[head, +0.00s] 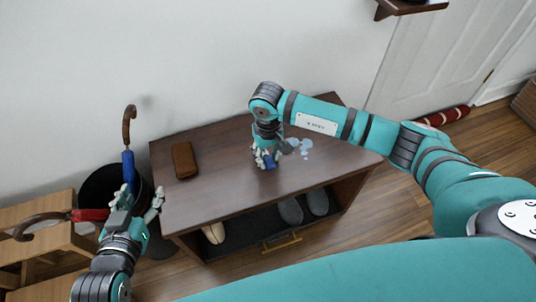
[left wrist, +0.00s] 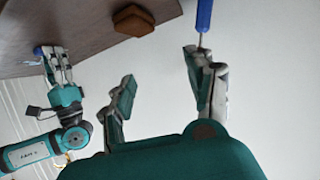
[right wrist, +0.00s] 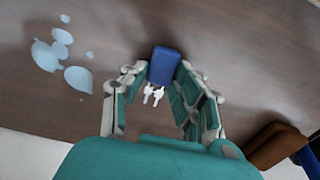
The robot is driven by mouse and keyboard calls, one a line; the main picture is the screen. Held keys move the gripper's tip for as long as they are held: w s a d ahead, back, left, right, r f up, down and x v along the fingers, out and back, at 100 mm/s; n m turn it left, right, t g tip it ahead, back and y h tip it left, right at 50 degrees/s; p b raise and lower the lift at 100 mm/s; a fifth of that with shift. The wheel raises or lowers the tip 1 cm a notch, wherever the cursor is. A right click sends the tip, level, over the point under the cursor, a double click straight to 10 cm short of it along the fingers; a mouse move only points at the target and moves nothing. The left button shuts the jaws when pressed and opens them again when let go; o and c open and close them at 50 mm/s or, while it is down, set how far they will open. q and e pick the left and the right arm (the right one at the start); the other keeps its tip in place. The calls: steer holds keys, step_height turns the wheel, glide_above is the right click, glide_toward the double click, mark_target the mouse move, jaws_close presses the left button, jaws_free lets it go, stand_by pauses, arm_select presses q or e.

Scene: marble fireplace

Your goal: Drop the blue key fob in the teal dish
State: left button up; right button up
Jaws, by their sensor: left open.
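The blue key fob (right wrist: 165,63), with small silver keys (right wrist: 153,94), is between the fingertips of my right gripper (right wrist: 163,72), which touch its two sides. In the head view the fob (head: 270,163) shows under my right gripper (head: 264,158), low over the dark wooden bench; I cannot tell whether it touches the top. I see no clear teal dish. Flat light-blue patches (right wrist: 62,53) lie on the bench beside the gripper, and they also show in the head view (head: 305,146). My left gripper (head: 143,194) is open and empty, left of the bench.
A brown case (head: 184,160) lies on the bench's (head: 215,150) left side. A black stand (head: 98,186) holds umbrellas with a blue (head: 128,165) and a red (head: 90,215) part, close to my left gripper. Shoes (head: 290,210) sit on the shelf below. The bench's middle is clear.

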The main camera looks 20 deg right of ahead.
steer(key=o, duration=0.4)
steer(key=shift+r, duration=0.1)
